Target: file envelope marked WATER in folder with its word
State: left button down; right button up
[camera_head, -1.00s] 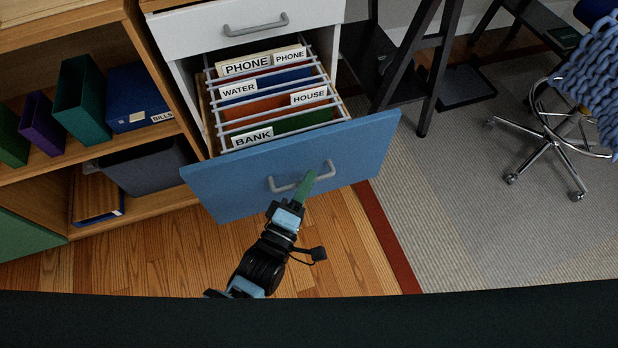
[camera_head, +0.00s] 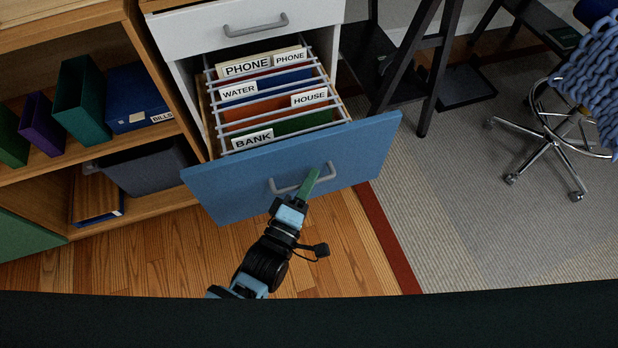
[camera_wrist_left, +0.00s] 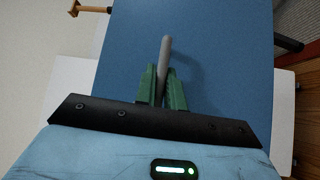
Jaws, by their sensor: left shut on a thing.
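My left gripper (camera_head: 308,186) has green fingers shut on the grey handle (camera_head: 328,172) of the blue-fronted drawer (camera_head: 225,190). In the left wrist view the handle bar (camera_wrist_left: 165,62) stands between the two green fingers (camera_wrist_left: 161,88). The drawer is open and holds hanging folders on white rails. A tab reading WATER (camera_head: 238,90) is near a blue folder (camera_head: 292,77). Other tabs read PHONE (camera_head: 246,67), HOUSE (camera_head: 309,97) and BANK (camera_head: 253,139). I cannot make out an envelope marked WATER. My right gripper is not in view.
A shut white drawer (camera_head: 190,32) is above the open one. A wooden shelf (camera_head: 165,133) with binders and a grey bin (camera_head: 148,168) stands at left. A black desk frame (camera_head: 432,85) and blue chair (camera_head: 590,75) are at right. Wooden floor (camera_head: 335,250) lies clear in front.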

pick_arm(q)
jog(key=s+d+p, duration=0.1)
jog(key=s+d, duration=0.1)
jog(key=s, duration=0.5)
jog(key=shift+d+p, duration=0.2)
jog(key=shift+p, duration=0.15)
jog(key=shift+s+f, duration=0.15)
jog(key=c, duration=1.8)
grip_release()
jog(key=shift+o, duration=0.2)
jog(key=shift+s, duration=0.1)
